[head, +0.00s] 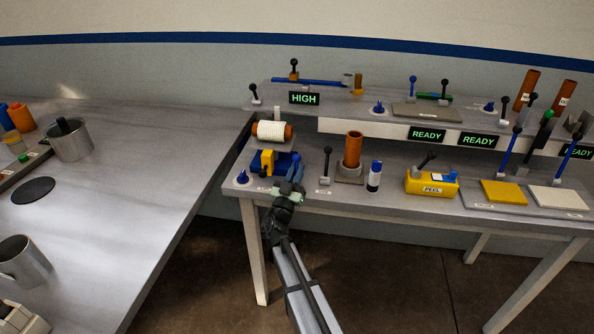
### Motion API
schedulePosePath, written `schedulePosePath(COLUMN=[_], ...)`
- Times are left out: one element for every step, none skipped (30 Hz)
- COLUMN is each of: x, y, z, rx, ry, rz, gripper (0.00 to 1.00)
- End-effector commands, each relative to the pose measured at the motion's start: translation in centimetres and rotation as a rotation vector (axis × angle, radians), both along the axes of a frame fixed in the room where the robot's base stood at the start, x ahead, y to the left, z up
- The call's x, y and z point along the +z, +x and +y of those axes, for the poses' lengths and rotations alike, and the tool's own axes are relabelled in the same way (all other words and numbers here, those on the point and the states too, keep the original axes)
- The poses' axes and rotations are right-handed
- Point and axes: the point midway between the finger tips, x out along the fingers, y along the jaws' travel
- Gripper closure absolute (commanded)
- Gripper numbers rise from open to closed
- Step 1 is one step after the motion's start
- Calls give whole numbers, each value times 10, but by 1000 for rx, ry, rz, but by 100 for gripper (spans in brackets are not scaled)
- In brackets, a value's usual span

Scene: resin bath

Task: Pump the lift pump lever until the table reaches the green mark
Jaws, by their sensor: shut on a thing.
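My gripper (289,188) is at the left front of the back bench, shut on a blue lever (296,164) that stands up between its fingers. The gripper hides the lever's lower part and its foot. A white spool (271,131) with orange-brown ends lies above and behind. I cannot make out which part is the lift table, nor a green mark. A lit sign (304,98) above reads HIGH.
A black-knobbed lever (326,165), a brown cylinder (352,149) and a blue-capped white bottle (374,176) stand right of my gripper. A blue knob (242,177) is to its left. A yellow PEEL box (432,182) stands farther right. The left table (120,190) is largely bare in its middle.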

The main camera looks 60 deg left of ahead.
Motion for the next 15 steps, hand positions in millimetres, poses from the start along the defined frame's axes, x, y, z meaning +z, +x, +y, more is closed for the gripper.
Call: schedulePosePath(x=[-1,-1,0,0,0,0,0,0,0,0,0,0,0,0,0], y=[-1,-1,-1,-1,-1,-2,-2,-2,-2,-2,-2,-2,-2,-2,-2], z=[0,0,-1,-1,-1,-1,-1,-1,-1,-2,-2,-2,-2,-2,-2], rx=[1,0,-1,0,0,0,0,0,0,0,0,0,0,0,0], ry=[7,13,19,22,24,26,27,28,30,30,30,30,30,30,30], rz=[-9,-13,-19,-22,-25,-27,-29,-30,-30,-30,-30,-30,-30,-30,-30], gripper=[100,100,100,100,100,100,100,100,100,100,100,100,100,100,100])
